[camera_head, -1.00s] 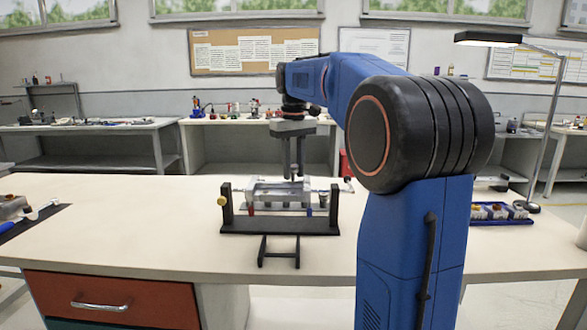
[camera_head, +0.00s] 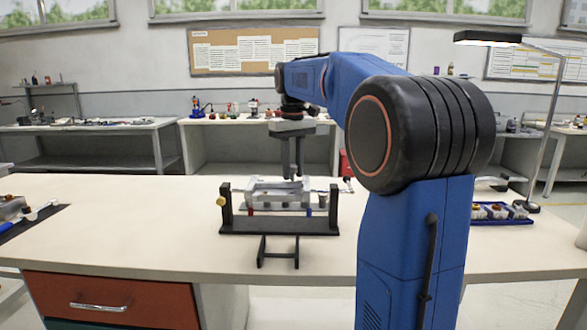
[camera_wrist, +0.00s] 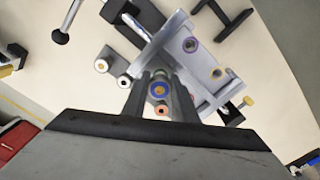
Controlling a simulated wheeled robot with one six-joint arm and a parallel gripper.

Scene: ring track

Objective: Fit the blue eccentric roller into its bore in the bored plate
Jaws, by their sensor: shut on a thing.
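The grey bored plate (camera_wrist: 205,62) lies just beyond and to the right of the fingers. In the head view my gripper (camera_head: 292,172) points down over the plate (camera_head: 262,194). The roller's lower end is hidden, so I cannot tell whether it touches the plate.
A black fixture frame (camera_head: 280,225) with a yellow knob (camera_head: 221,201) holds the plate. A blue tray (camera_head: 502,220) stands right. The table's left middle is clear.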

